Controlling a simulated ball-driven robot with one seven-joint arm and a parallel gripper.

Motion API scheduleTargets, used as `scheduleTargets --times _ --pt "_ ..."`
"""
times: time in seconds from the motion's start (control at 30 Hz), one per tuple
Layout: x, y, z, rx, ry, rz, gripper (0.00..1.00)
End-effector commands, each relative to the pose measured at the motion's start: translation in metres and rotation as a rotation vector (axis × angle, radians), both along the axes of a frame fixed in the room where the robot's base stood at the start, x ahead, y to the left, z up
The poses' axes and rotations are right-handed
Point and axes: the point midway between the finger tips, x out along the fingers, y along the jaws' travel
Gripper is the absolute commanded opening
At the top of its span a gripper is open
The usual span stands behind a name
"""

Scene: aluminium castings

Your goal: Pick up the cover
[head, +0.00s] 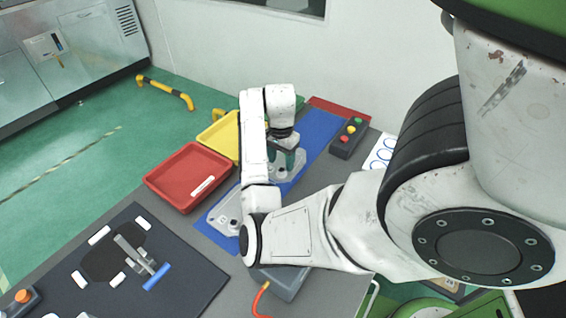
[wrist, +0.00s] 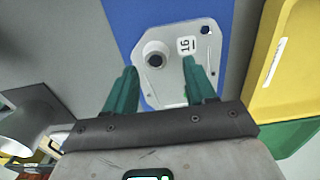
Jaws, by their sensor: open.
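A grey cast aluminium cover (wrist: 178,70) lies on the blue mat (wrist: 148,14). It has a round raised boss with a dark hole, a corner hole and a label reading 16. My gripper (wrist: 161,65) is open, with its teal fingers on either side of the cover in the wrist view. I cannot tell whether they touch it. In the head view my gripper (head: 286,155) is above the same casting (head: 293,168), partly hiding it. Another grey casting (head: 226,213) lies nearer on the mat (head: 322,127), partly behind my arm.
A red tray (head: 160,184) and a yellow tray (head: 222,139) stand left of the mat. A button box (head: 348,139) stands to the right. A dark board with a clamp (head: 190,286) is at the front left. The yellow tray (wrist: 270,95) is close right of the gripper in the wrist view.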

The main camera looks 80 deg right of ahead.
Motion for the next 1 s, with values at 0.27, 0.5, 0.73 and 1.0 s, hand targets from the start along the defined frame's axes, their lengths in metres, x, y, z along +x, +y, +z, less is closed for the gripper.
scheduleTargets --times 0.27,0.5,0.73,1.0 --pt "0.0 0.002 -0.03 0.001 0.0 0.0 0.55" --pt "0.0 0.002 -0.032 0.001 0.0 -0.001 0.55" --pt "0.0 0.002 -0.032 0.001 0.0 -0.001 0.33" --pt "0.0 0.002 -0.032 0.001 0.0 -0.001 0.07"
